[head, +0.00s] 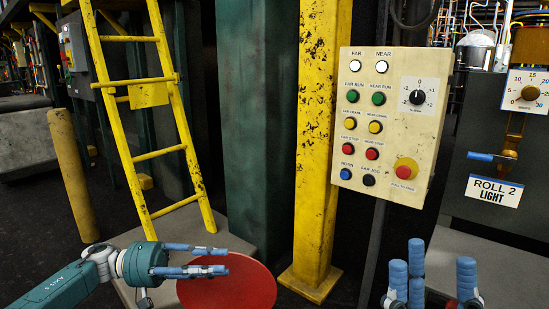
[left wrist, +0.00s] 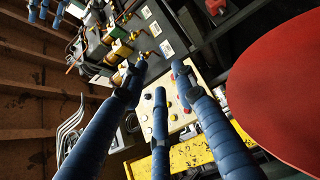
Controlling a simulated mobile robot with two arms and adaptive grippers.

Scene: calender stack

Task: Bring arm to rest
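My left gripper (head: 226,260) reaches in from the lower left of the head view, its blue fingers pointing right in front of a red disc (head: 235,290). In the left wrist view its fingers (left wrist: 158,85) are spread apart with nothing between them. My right gripper (head: 432,258) is at the bottom right of the head view. Its blue fingers point up, spread apart, and nothing shows between them; its wrist is cut off by the frame edge. Both grippers are below the cream control panel (head: 393,115), apart from it.
The panel, with several buttons and a dial (head: 417,97), stands beside a yellow post (head: 319,150). A yellow ladder (head: 150,120) and a short yellow bollard (head: 73,175) are at the left. A grey machine labelled ROLL 2 LIGHT (head: 493,191) is at the right. Dark floor lies between.

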